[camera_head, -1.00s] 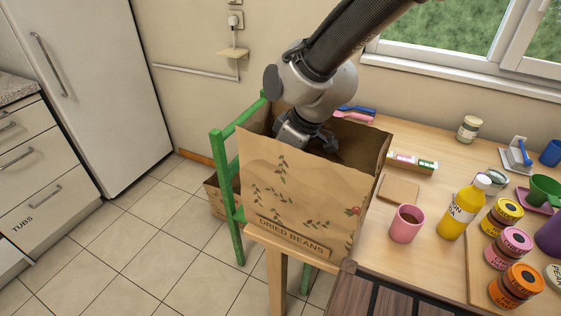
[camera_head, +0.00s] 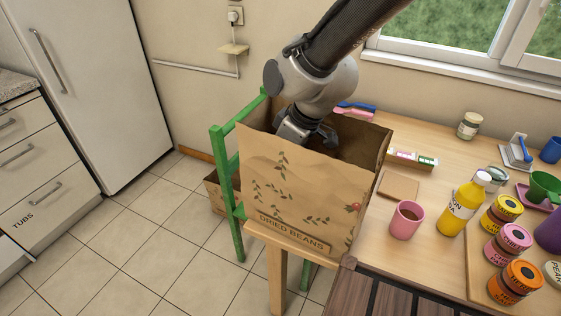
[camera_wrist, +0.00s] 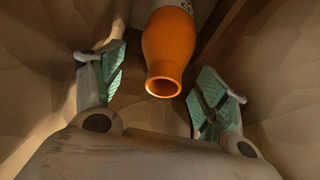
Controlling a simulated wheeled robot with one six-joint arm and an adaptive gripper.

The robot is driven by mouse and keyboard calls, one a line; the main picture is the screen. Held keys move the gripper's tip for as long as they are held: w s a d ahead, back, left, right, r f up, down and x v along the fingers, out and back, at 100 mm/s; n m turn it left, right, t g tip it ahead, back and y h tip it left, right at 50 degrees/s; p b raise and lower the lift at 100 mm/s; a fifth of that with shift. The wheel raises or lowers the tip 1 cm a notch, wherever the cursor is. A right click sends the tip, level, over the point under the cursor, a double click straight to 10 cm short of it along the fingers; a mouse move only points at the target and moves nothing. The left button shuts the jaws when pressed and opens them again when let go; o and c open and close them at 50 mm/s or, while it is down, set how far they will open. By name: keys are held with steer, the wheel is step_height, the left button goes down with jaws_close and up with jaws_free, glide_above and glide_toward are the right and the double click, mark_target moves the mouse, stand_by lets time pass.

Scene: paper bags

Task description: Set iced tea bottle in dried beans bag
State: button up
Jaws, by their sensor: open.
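In the wrist view my gripper (camera_wrist: 163,70) is open, with a finger on each side of an orange bottle (camera_wrist: 169,45). The bottle's round neck end points toward the camera, apart from both fingers. It appears to be the iced tea bottle inside the bag; its label is not readable.
A pink mug (camera_head: 406,220), a yellow bottle (camera_head: 462,204) and several jars stand right of the bag. A green chair frame (camera_head: 232,165) stands at the bag's left. Another brown bag (camera_head: 214,193) is lower behind it. Floor at left is clear.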

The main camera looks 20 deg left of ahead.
steer(key=v, duration=1.2)
steer(key=shift+r, duration=0.15)
